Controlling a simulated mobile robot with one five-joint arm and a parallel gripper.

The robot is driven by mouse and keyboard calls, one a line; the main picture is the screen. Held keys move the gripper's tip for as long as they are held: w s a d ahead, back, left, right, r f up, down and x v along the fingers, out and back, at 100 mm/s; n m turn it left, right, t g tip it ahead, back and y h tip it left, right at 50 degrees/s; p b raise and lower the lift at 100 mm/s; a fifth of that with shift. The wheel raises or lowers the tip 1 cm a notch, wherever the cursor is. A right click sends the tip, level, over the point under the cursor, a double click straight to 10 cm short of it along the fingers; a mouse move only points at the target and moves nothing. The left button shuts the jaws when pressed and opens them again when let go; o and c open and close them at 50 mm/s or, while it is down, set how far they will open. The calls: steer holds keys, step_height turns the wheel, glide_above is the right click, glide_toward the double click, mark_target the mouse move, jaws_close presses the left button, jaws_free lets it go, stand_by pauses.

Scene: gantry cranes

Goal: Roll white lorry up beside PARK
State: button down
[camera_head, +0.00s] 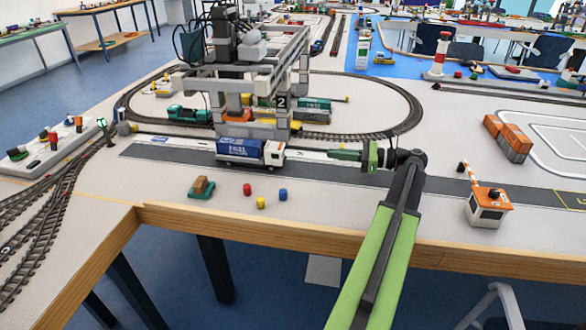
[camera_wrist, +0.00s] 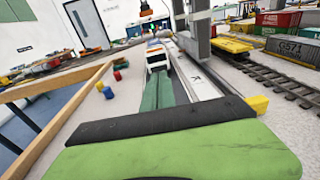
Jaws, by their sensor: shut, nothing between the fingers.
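The white lorry (camera_head: 273,153) stands on the dark road strip under the near side of the gantry crane. It has a white cab facing right and a blue lettered box behind. In the wrist view its white front (camera_wrist: 157,56) faces me. My gripper (camera_head: 331,154) is shut and empty, low over the road to the right of the cab, pointing left at it. A gap shows between fingertips and cab in the head view. The shut green fingers also show in the wrist view (camera_wrist: 158,77). A small blue-and-white marking (camera_head: 160,138) lies near the road's left end; I cannot read it.
The gantry crane (camera_head: 282,102) stands behind the lorry. Red, yellow and blue cylinders (camera_head: 261,202) and a green tray with a brown block (camera_head: 201,188) lie in front. An orange-roofed booth (camera_head: 488,206) stands to the right. The road left of the lorry is clear.

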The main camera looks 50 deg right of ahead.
mark_target(283, 149)
steer(key=shift+s+a+f+n+y, duration=0.15)
steer(key=shift+s+n+y, duration=0.15)
steer(key=shift+y, duration=0.3)
steer(key=shift+w+a, duration=0.25)
steer(key=shift+w, duration=0.05)
steer(key=x, duration=1.3)
steer(key=shift+w+r, duration=0.2)
steer(key=shift+r, duration=0.1)
